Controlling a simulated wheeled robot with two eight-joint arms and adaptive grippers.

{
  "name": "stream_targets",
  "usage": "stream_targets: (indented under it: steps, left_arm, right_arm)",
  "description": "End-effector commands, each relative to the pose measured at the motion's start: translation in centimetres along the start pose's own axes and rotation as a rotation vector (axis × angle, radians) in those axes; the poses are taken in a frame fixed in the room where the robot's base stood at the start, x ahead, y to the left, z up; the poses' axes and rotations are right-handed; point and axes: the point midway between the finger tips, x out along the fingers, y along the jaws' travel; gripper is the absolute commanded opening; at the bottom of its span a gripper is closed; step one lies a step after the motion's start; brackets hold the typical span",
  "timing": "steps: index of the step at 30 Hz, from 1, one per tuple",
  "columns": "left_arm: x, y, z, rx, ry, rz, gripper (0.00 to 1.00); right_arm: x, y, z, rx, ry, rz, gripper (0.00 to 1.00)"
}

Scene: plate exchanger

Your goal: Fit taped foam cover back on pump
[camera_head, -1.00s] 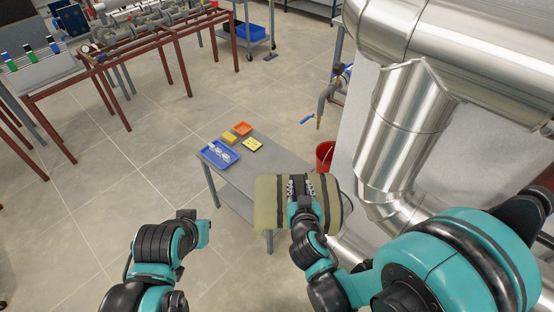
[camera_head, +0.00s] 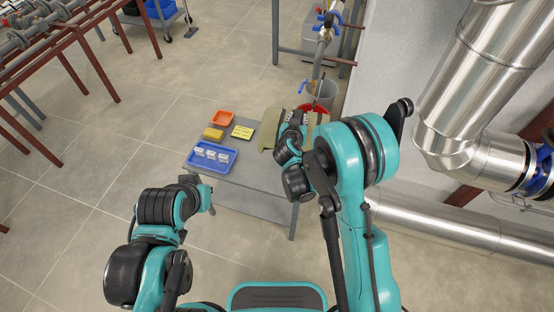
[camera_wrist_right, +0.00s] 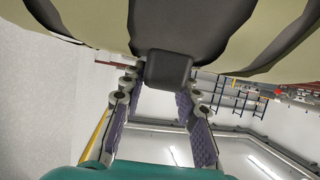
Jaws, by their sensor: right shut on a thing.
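The foam cover (camera_head: 268,132) is khaki with dark bands of tape. It is held above the far right part of the small grey table, and my right arm hides part of it. My right gripper (camera_head: 291,122) is shut on it. In the right wrist view the cover (camera_wrist_right: 75,20) fills the top, with a wide dark band and a dark block (camera_wrist_right: 168,70) between the fingers. My left gripper (camera_head: 208,198) is off the table's left front side; its fingers are too small to read. I cannot clearly identify the pump in these views.
The grey table (camera_head: 255,200) holds a blue tray (camera_head: 205,166) with white pieces, a yellow sponge, a yellow note and an orange tray. Large metal-clad pipes (camera_head: 475,80) and a blue fitting (camera_head: 545,165) are at the right.

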Motion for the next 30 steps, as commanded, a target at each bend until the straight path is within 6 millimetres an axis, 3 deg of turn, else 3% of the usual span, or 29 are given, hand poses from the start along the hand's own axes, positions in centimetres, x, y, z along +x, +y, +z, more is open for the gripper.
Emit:
stream_targets:
  steps: [1, 3, 6, 10, 14, 24, 30]
  left_arm:
    - [0.7, 0.0, 0.5, 0.000, 0.000, 0.000, 0.00]
    - [1.0, 0.0, 0.7, 0.000, 0.000, 0.000, 0.00]
    - [1.4, 0.0, 1.0, 0.000, 0.000, 0.000, 0.00]
    - [1.6, 0.0, 1.2, 0.000, 0.000, 0.000, 0.00]
    - [2.0, 0.0, 1.4, 0.000, 0.000, 0.000, 0.00]
    - [4.3, 0.0, 3.1, 0.000, 0.000, 0.000, 0.00]
    - [5.1, 0.0, 3.6, 0.000, 0.000, 0.000, 0.00]
  right_arm:
    - [3.1, 0.1, 1.0, 0.010, 0.001, 0.025, 0.00]
    - [6.3, 0.3, 1.8, 0.020, 0.002, 0.051, 0.00]
    - [9.8, 0.7, 2.8, 0.035, 0.003, 0.083, 0.00]
    - [12.4, 1.1, 3.7, 0.044, 0.004, 0.107, 0.00]
    - [13.1, 0.5, 4.7, 0.048, 0.005, 0.112, 0.00]
    - [10.9, -5.7, 10.8, 0.045, 0.005, 0.111, 0.00]
    - [10.0, -8.0, 12.8, 0.047, 0.005, 0.113, 0.00]
